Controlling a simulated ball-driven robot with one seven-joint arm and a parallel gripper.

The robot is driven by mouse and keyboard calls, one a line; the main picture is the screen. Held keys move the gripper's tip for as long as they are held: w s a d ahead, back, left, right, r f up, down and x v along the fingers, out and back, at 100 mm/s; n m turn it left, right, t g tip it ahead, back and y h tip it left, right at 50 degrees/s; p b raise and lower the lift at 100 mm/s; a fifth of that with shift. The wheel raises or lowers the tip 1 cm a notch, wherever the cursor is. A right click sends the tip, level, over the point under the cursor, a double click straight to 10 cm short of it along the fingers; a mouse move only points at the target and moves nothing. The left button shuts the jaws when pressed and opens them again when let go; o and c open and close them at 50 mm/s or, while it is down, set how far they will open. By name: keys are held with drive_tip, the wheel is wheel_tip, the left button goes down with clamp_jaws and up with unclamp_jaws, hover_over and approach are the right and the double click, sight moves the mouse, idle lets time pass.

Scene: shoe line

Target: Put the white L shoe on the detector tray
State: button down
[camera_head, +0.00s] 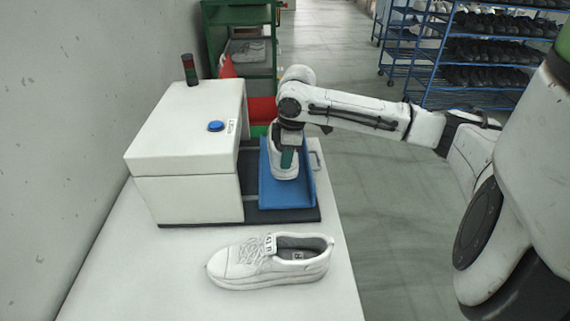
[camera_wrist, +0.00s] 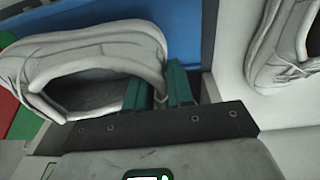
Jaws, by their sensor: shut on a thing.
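The white L shoe (camera_head: 284,171) is at the blue detector tray (camera_head: 308,188), its letter not legible. In the wrist view the shoe (camera_wrist: 138,40) lies over the blue tray (camera_wrist: 192,30), with its opening towards the camera. My gripper (camera_head: 287,158) is above the shoe in the head view. In the wrist view its green fingers (camera_wrist: 160,92) pinch the shoe's collar wall. Whether the sole rests fully on the tray cannot be told. A second white shoe (camera_head: 240,268) lies on the table in front of the tray; a tag shows on its tongue.
A white box machine (camera_head: 188,190) with a blue button (camera_head: 215,126) stands left of the tray. A signal light (camera_head: 189,70) is on top. The white table (camera_head: 140,275) is clear at front left. Blue shoe racks (camera_head: 440,75) stand far behind, and a green rack (camera_head: 240,75) behind the machine.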

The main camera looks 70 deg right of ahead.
sight(284, 173)
drive_tip(key=shift+w+f+p, duration=0.15)
drive_tip(key=shift+f+p, duration=0.3)
drive_tip(key=shift+f, duration=1.2)
drive_tip(key=c, duration=1)
unclamp_jaws()
drive_tip(key=shift+r, duration=0.1)
drive_tip(key=r, duration=0.4)
drive_tip(key=s+r+b, duration=0.1)
drive_tip(key=r, duration=0.6)
drive_tip(key=shift+s+r+b, duration=0.3)
drive_tip(key=shift+r+b, duration=0.05)
